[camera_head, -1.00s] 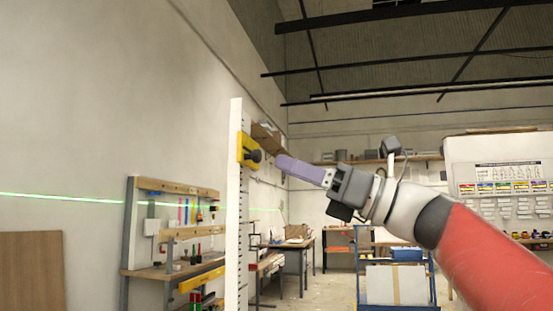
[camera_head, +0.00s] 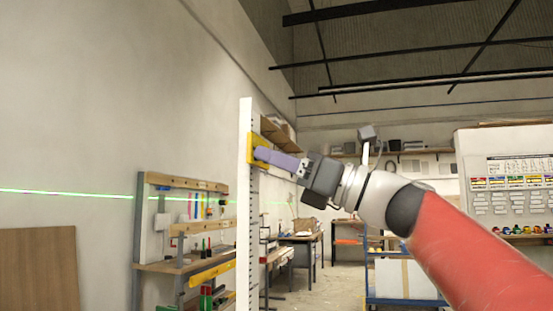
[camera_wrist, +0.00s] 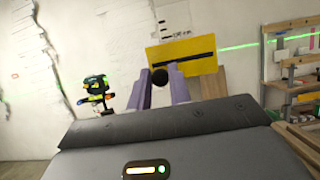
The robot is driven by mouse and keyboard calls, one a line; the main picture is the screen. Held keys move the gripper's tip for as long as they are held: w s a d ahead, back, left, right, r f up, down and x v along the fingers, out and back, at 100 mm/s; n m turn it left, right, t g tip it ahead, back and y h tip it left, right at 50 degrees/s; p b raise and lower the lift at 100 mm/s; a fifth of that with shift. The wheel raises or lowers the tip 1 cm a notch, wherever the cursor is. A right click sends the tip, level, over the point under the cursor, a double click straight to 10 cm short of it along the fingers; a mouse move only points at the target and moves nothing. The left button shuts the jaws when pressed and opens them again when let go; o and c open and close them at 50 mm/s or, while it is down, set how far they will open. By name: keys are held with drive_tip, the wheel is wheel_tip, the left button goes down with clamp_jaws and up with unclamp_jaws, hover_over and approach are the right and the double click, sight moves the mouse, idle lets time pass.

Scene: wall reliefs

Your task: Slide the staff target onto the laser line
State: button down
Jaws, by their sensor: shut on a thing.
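A white staff (camera_head: 244,220) with dark marks stands upright near the wall. The yellow target (camera_head: 251,140) sits on its upper part, above the green laser line (camera_head: 70,193) on the wall. In the wrist view the target (camera_wrist: 208,50) is a yellow plate with a black stripe, and its round black knob (camera_wrist: 160,76) shows between my purple fingers. My gripper (camera_head: 262,154) is shut on this knob, which it hides in the head view. The laser line (camera_wrist: 240,46) shows right of the target in the wrist view.
A workbench with shelves and tools (camera_head: 185,228) stands behind and left of the staff. A brown board (camera_head: 38,268) leans at the lower left wall. A blue cart (camera_head: 395,302) stands right of the staff. The air around the upper staff looks clear.

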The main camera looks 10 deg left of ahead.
drive_tip(key=shift+f, duration=0.1)
wheel_tip(320, 180, down, 5)
drive_tip(key=b, duration=0.4)
drive_tip(key=c, duration=1.3)
unclamp_jaws()
drive_tip(key=shift+d+f, duration=0.1)
drive_tip(key=b+v, duration=0.1)
drive_tip(key=v, duration=0.6)
drive_tip(key=shift+d+f, duration=0.1)
drive_tip(key=shift+d, duration=0.2)
